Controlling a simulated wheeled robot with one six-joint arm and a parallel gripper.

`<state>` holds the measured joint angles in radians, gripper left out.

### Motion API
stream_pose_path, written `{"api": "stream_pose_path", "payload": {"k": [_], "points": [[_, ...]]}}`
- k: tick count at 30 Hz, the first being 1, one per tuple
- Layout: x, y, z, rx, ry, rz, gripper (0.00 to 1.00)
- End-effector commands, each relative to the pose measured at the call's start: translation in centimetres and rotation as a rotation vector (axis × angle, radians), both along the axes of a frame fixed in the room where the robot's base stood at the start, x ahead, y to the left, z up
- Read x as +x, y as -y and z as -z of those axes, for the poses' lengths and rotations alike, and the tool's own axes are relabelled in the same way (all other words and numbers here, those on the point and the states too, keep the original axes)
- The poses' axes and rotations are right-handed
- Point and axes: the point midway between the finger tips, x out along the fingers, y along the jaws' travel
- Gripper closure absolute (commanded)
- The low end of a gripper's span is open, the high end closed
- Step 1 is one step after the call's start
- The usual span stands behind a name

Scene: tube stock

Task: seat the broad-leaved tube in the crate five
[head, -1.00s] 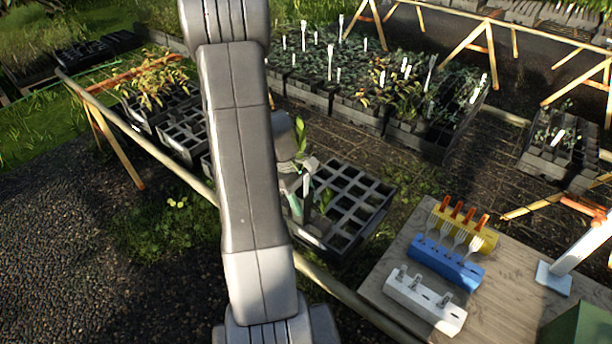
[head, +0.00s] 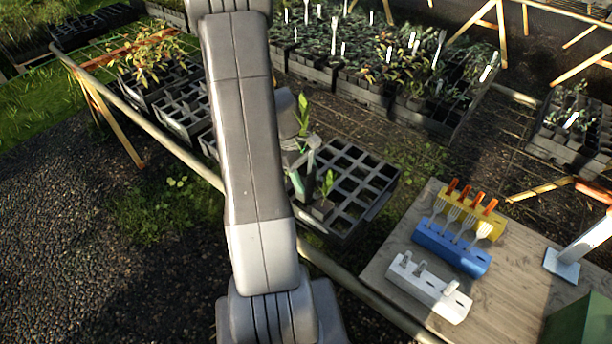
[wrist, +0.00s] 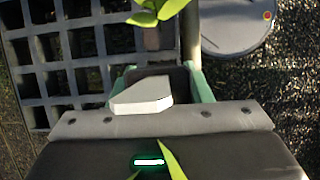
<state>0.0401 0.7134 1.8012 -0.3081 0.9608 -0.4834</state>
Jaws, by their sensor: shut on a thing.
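My gripper (head: 300,172) is above the left side of a black grid crate (head: 377,207). In the wrist view its green fingers (wrist: 164,88) are shut on a dark tube (wrist: 178,74) with a pale tag (wrist: 143,96). Upright green leaves (head: 303,112), seemingly of the held tube, rise above the gripper in the head view. Another leafy tube (head: 322,209) stands at the crate's near left part, just right of the fingers. Most crate cells look empty. The crate also shows at the left of the wrist view (wrist: 38,100). The held tube's foot is hidden, and no crate number is readable.
A wooden table (head: 400,238) at right holds white (head: 430,290), blue (head: 451,248) and yellow (head: 465,211) racks. Planted crates (head: 360,90) fill the back. A pale rail (head: 350,297) runs in front of the crate.

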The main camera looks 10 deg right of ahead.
Motion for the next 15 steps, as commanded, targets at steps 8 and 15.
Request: {"api": "stream_pose_path", "payload": {"k": [8,15], "points": [[0.01,0.03,0.51,0.0,0.0,0.0,0.82],[0.02,0.02,0.47,0.0,0.0,0.0,0.82]]}}
